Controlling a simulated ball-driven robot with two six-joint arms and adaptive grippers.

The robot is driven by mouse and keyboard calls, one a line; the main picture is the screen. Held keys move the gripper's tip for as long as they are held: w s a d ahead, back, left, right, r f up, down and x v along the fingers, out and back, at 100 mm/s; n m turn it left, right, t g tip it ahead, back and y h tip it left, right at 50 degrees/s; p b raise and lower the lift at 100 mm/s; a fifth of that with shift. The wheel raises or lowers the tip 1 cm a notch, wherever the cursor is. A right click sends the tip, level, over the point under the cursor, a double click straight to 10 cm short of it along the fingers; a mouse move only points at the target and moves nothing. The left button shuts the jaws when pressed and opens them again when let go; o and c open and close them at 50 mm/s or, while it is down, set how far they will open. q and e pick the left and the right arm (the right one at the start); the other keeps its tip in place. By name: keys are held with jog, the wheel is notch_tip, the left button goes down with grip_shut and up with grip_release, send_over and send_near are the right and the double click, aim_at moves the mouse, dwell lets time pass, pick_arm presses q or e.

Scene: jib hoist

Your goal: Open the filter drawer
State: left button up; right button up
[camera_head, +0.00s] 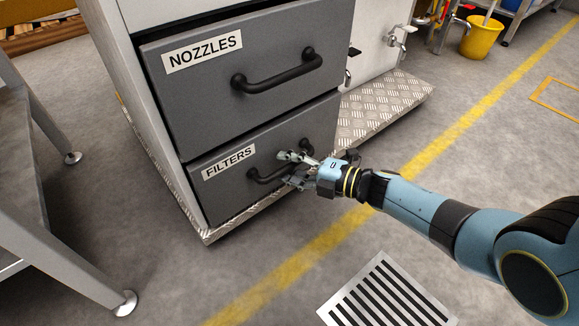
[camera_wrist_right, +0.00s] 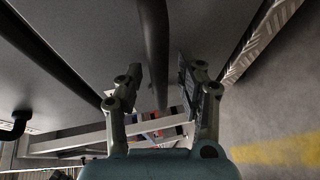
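The filter drawer (camera_head: 235,190) is the lower grey drawer of the cabinet, labelled FILTERS, and looks closed. Its black bar handle (camera_head: 264,176) is partly hidden by my right gripper (camera_head: 290,168), which is at the handle's right part. In the right wrist view the handle (camera_wrist_right: 153,45) runs between the two fingertips of my right gripper (camera_wrist_right: 160,80). The fingers are apart, with a visible gap on the bar's right side; contact on its left is unclear. My left gripper is not in view.
The NOZZLES drawer (camera_head: 250,75) with its own black handle (camera_head: 277,72) is above, closed. A tread-plate base (camera_head: 385,100) lies under the cabinet. A grey-legged table (camera_head: 50,250) stands at left. A floor grate (camera_head: 385,295) lies in front; the floor before the drawer is clear.

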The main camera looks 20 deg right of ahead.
grip_shut()
dwell(0.3)
dwell(0.3)
